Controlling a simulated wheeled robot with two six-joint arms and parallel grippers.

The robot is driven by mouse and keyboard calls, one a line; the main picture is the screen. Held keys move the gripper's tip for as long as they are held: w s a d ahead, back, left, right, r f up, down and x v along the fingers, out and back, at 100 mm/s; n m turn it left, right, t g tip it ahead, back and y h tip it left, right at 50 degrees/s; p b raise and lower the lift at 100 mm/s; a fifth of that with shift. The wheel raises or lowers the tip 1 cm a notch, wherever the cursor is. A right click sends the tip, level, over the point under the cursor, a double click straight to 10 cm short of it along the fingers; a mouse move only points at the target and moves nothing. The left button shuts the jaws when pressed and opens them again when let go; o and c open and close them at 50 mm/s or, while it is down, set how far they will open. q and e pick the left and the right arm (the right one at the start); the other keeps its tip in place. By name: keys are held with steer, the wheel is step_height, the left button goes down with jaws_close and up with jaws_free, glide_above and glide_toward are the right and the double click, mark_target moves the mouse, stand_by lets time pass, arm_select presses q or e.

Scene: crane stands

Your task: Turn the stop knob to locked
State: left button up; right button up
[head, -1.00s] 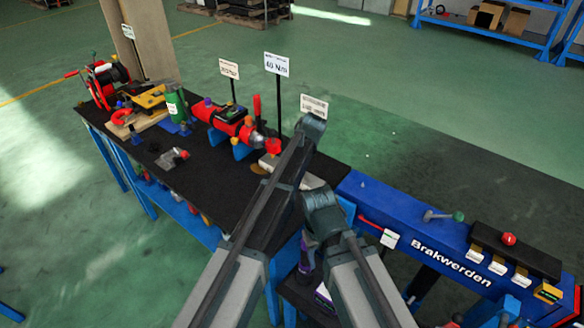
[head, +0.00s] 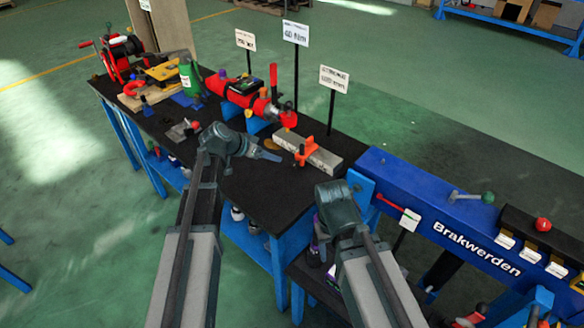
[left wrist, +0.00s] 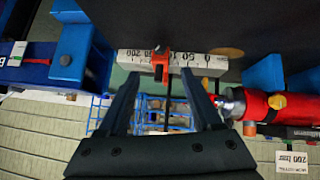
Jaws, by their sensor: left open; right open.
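The orange stop (head: 304,152) sits across a pale grey scale bar (head: 324,160) on the black bench top. In the left wrist view the orange stop (left wrist: 160,66) shows with a small dark knob on it, and the bar (left wrist: 205,62) carries printed numbers. I cannot tell the knob's setting. My left gripper (head: 267,155) is just left of the bar, apart from it. In the left wrist view my left gripper (left wrist: 163,82) is open and empty, its fingers either side of the stop in the picture. My right gripper's fingers are hidden below its wrist.
A red cylindrical tool (head: 245,94) lies behind the bar, with sign posts near it. A green bottle (head: 190,78) and a red reel (head: 122,60) stand at the far left end.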

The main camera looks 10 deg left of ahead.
mark_target(293, 164)
arm_select(q)
steer(key=b+x, duration=0.8)
steer(key=x, duration=0.4)
steer(key=shift+a+f+b, duration=0.1)
steer(key=shift+f+b, duration=0.1)
steer(key=shift+b, duration=0.1)
steer(key=shift+b+x, duration=0.5)
steer(key=shift+x, duration=0.35)
steer(key=shift+r, duration=0.1)
jaws_close()
